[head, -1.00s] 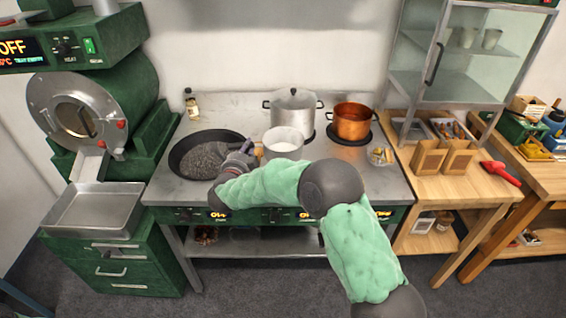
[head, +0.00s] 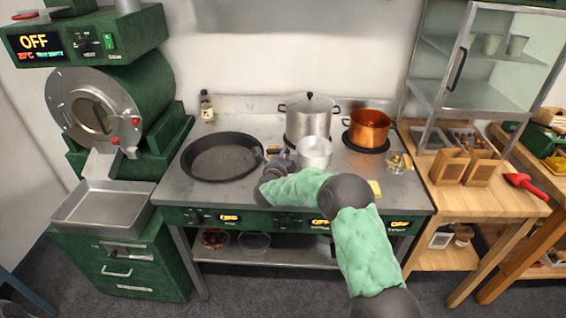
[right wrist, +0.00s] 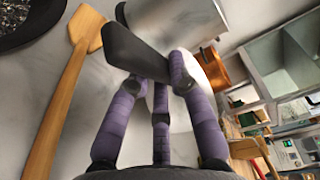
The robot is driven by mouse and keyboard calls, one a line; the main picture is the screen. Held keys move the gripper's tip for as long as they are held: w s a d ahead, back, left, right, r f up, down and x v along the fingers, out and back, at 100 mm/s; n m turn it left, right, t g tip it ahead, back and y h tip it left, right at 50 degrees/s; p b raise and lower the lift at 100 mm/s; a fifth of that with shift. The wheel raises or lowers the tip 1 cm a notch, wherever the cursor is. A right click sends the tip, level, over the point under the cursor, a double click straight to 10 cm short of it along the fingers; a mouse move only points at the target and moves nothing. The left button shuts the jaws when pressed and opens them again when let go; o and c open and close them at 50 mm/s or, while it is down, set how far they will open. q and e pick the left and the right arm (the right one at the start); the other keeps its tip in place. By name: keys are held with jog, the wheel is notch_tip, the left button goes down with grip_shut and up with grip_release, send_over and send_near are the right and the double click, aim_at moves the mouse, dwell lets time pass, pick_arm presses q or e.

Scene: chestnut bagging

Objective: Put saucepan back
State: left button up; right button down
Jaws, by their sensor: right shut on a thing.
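The small silver saucepan (head: 314,153) is in front of the large lidded pot in the head view. My right gripper (head: 284,157) is at its left side. In the right wrist view my purple fingers (right wrist: 160,75) are closed around a dark handle (right wrist: 128,48). The saucepan's pale body is mostly hidden behind the fingers there. I cannot tell whether the saucepan rests on the steel top or is slightly above it. My left gripper is not in view.
The large lidded pot (head: 308,121) and copper pot (head: 369,128) stand at the back of the steel counter (head: 240,196). A wide dark pan (head: 222,158) is at left. A wooden utensil (right wrist: 62,100) lies beside my gripper. A glass bowl (head: 399,163) is at right.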

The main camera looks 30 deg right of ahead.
notch_tip(320, 180, down, 3)
jog(key=shift+r+b, duration=0.1)
jog(key=shift+b, duration=0.45)
jog(key=shift+r, duration=0.1)
jog(key=c, duration=1.5)
grip_release()
jog(key=shift+f, duration=0.2)
jog(key=o, duration=0.4)
jog(key=shift+a, duration=0.1)
jog(key=shift+c, duration=0.2)
